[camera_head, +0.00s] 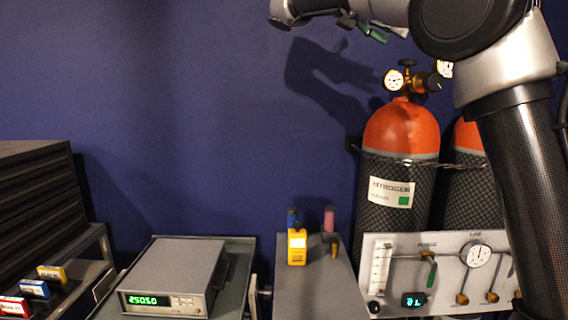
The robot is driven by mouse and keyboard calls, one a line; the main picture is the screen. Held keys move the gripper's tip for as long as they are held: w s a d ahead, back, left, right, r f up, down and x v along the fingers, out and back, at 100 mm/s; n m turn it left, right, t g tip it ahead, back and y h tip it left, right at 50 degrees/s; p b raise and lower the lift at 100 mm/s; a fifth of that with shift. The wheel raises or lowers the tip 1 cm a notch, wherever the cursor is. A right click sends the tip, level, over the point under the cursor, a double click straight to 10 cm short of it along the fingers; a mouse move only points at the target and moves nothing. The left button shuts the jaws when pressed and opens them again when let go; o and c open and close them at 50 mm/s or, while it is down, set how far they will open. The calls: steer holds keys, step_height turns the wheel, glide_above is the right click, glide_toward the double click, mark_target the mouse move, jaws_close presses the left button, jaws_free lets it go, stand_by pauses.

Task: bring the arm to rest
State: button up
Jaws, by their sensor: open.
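My arm rises at the right of the head view and bends left along the top edge. My gripper (371,31) seems to be the small dark and green part under the arm at the top, largely hidden or cut off. It is open, and I see nothing held in it. It hangs in front of the dark blue wall (200,90), above and left of the gas cylinder's gauges.
An orange-topped gas cylinder (400,130) stands near my arm, another behind it. A gauge panel (440,265) is below. A yellow device (297,247) stands on a grey block (315,290). A meter (172,280) reads 250.50. A dark rack (40,195) is left.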

steer(key=w+a+f+m+t+y, duration=0.25)
steer(key=w+f, duration=0.35)
steer(key=f, duration=0.3)
steer(key=s+d+f+m+y, duration=0.1)
steer(key=s+f+m+y, duration=0.25)
steer(key=f, duration=0.75)
steer(key=s+d+f+m+y, duration=0.2)
steer(key=s+d+f+m, duration=0.2)
steer(key=s, duration=0.6)
steer(key=s+d+f+m+y, duration=0.3)
steer(key=s+d+f+m, duration=0.1)
steer(key=s+f, duration=0.4)
steer(key=s+d+f+m+y, duration=0.2)
steer(key=s+d+f+m, duration=0.3)
steer(key=s, duration=0.8)
steer(key=shift+f, duration=0.45)
